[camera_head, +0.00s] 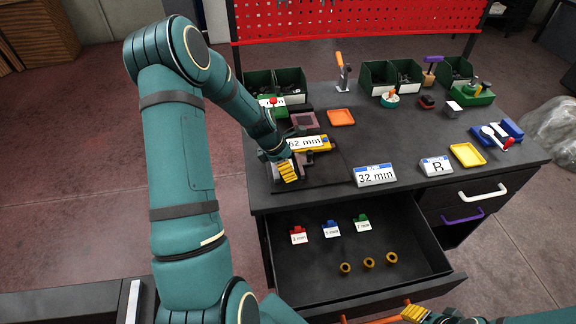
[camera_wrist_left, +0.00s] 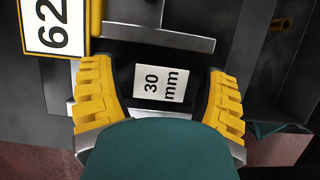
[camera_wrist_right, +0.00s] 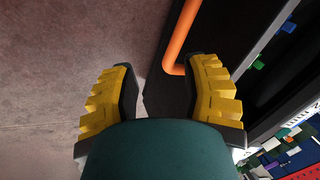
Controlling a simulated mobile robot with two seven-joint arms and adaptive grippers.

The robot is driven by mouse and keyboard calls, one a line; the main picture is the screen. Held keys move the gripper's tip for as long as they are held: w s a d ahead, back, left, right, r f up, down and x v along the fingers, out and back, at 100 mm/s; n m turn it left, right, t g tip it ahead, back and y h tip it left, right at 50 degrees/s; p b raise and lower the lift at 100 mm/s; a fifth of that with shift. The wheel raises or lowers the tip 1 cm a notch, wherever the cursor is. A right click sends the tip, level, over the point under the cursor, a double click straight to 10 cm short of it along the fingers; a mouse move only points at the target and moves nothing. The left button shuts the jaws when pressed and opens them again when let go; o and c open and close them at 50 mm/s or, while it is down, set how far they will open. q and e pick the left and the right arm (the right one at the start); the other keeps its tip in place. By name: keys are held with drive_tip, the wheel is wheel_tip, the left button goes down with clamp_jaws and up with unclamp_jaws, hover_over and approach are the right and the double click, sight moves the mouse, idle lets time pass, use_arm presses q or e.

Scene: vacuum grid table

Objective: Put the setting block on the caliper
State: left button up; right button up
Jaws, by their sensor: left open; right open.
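In the left wrist view, a dark piece labelled "30 mm" (camera_wrist_left: 160,84), apparently the setting block, lies between the spread fingers of my left gripper (camera_wrist_left: 160,100), with gaps on both sides. Metal bars border it above and below. A yellow-framed "62 mm" label (camera_head: 308,143) sits beside my left gripper (camera_head: 285,170) on the table; it seems to belong to the caliper, whose outline is partly hidden by my arm. My right gripper (camera_wrist_right: 160,95) is open and empty, low in front of the drawers near an orange handle (camera_wrist_right: 178,40).
An open drawer (camera_head: 430,262) holds red, blue and green labelled pieces and several brass rings. A "32 mm" sign (camera_head: 375,175), an "R" sign (camera_head: 436,166), a yellow tray (camera_head: 467,155) and an orange tray (camera_head: 341,117) stand on the table. Green bins (camera_head: 290,80) line the back.

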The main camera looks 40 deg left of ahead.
use_arm(q)
drive_tip(key=p+v, duration=0.1)
drive_tip(key=v, duration=1.1)
drive_tip(key=d+f+m, duration=0.2)
drive_tip(key=d, duration=0.1)
drive_tip(key=d+f+m, duration=0.2)
drive_tip(key=d+f, duration=0.1)
drive_tip(key=w+d+f+m+g, duration=0.1)
drive_tip(key=d+f+m, duration=0.1)
drive_tip(key=d+f, duration=0.1)
drive_tip(key=shift+d+m, duration=0.4)
drive_tip(key=shift+d, duration=0.2)
drive_tip(key=s+d+f+m, duration=0.3)
drive_tip(key=d+m, duration=0.3)
drive_tip(key=d, duration=0.1)
drive_tip(key=s+d+f+m, duration=0.3)
drive_tip(key=d+m, duration=0.4)
drive_tip(key=d, duration=0.1)
drive_tip(key=s+d+f+m+h, duration=0.1)
drive_tip(key=s+d+f+m, duration=0.2)
drive_tip(key=d+m, duration=0.3)
drive_tip(key=shift+s+d+f, duration=0.4)
drive_tip(key=shift+d+f, duration=0.15)
drive_tip(key=shift+d, duration=0.7)
